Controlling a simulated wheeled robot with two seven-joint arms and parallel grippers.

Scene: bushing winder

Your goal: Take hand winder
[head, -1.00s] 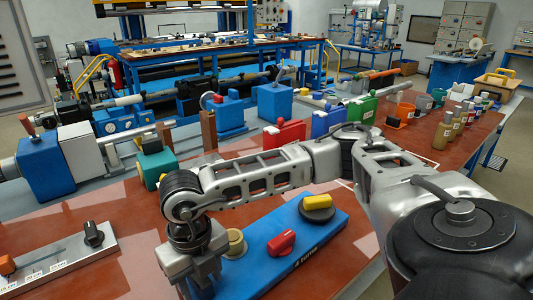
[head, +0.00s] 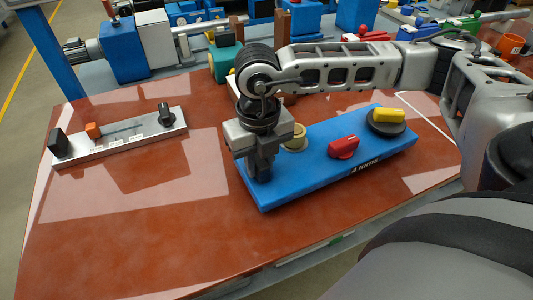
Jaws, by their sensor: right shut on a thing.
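The hand winder is a long blue block (head: 315,175) marked "4 turns", lying aslant on the red-brown table. On its top are a beige spool (head: 296,138), a red knob (head: 343,148) and a yellow handle (head: 389,116) on a dark disc. My right gripper (head: 263,178) points down at the winder's left end. It is shut on the winder there; the gripper itself hides the gripped spot. The block looks flat on the table, though I cannot tell whether its underside touches. My left gripper is not in view.
A grey bar fixture (head: 120,138) with black and orange knobs lies on the table at the left. A teal block (head: 224,62) and blue machines (head: 125,50) stand along the back. The table's front middle (head: 150,230) is clear.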

